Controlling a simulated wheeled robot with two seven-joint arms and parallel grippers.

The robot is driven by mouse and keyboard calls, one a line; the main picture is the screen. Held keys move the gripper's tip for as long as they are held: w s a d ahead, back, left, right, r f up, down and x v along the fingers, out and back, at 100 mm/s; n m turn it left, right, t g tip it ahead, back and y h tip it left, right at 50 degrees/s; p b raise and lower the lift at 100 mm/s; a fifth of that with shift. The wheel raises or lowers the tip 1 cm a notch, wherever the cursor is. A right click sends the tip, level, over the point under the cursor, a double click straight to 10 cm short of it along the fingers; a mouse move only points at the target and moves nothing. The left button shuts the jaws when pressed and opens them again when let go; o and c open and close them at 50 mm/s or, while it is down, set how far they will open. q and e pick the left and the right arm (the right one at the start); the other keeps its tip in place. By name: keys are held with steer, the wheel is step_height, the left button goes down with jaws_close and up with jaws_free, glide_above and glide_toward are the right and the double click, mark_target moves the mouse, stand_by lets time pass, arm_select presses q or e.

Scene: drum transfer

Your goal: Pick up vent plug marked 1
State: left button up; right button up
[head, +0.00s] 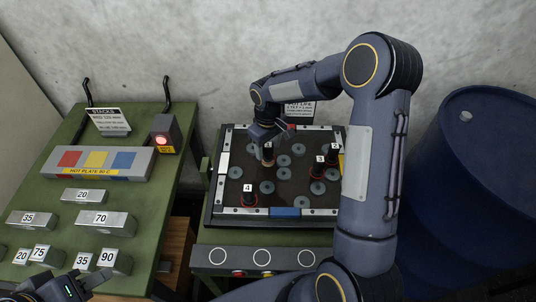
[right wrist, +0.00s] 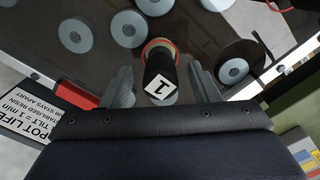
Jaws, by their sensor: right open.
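My right gripper (right wrist: 161,87) is open, one finger on each side of the plug, with visible gaps. In the head view my right gripper (head: 266,136) is above the plug at the tray's back left. My left gripper (head: 72,287) is at the lower left; its finger opening is unclear.
Other plugs stand on the tray: one marked 4 (head: 249,196) at front left and two more at right, including one (head: 318,169) by the right edge. A green bench (head: 60,165) with numbered metal blocks is left. A blue drum (head: 470,190) is right.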

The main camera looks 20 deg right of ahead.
steer(key=shift+r, duration=0.1)
steer(key=c, duration=1.1)
steer(key=shift+o, duration=0.2)
